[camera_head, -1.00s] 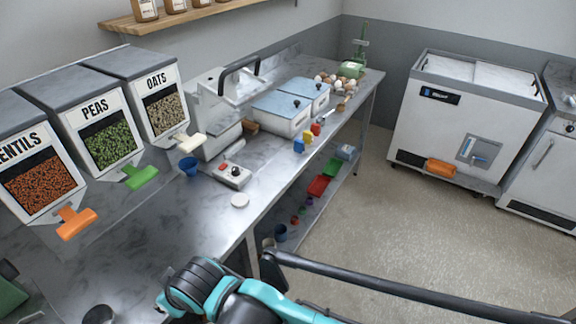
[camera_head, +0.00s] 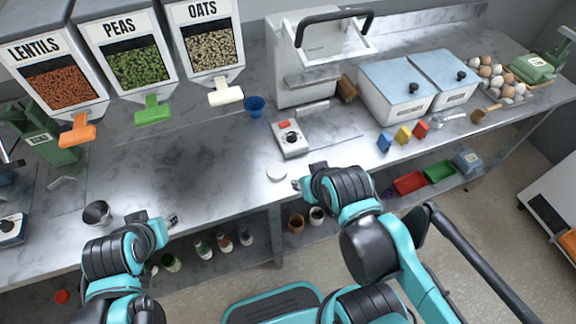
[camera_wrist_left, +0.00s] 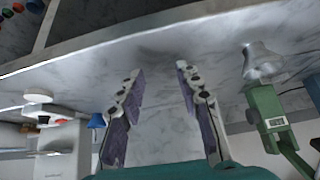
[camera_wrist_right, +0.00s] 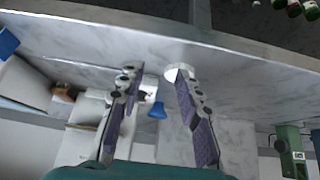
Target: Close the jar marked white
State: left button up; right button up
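No jar with a readable "white" mark shows. Several small jars (camera_head: 225,243) stand on the lower shelf under the counter, their labels too small to read; similar ones show in the right wrist view (camera_wrist_right: 294,8). A round white disc, perhaps a lid (camera_head: 277,174), lies flat near the counter's front edge. My left gripper (camera_head: 172,220) is open and empty (camera_wrist_left: 160,70) near the front edge at left.
A dark metal cup (camera_head: 97,213) stands left of my left gripper. A blue funnel (camera_head: 254,105) and a grey box with a knob (camera_head: 290,139) stand behind the disc. Dispensers line the back left. The counter middle is clear.

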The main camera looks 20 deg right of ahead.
pick_arm(q)
jog(key=shift+a, duration=0.1)
pick_arm(e)
jog(key=shift+a, duration=0.1)
pick_arm(q)
jog(key=o, duration=0.4)
pick_arm(e)
jog(key=o, duration=0.4)
pick_arm(q)
jog(key=o, duration=0.5)
jog(key=shift+r, duration=0.2)
pick_arm(e)
jog(key=o, duration=0.5)
jog(key=shift+w+r, duration=0.15)
jog(key=shift+r, duration=0.1)
jog(key=shift+o, duration=0.2)
jog(key=r+m+g+p, duration=0.2)
jog(key=m+g+p, duration=0.65)
jog(key=m, duration=0.65)
send_over(276, 170)
jog(key=p, duration=0.1)
jog(key=shift+f+t, duration=0.15)
jog(key=shift+t, duration=0.5)
pick_arm(q)
jog(key=shift+o, duration=0.2)
notch_tip(276, 170, up, 9)
jog(key=shift+r, duration=0.2)
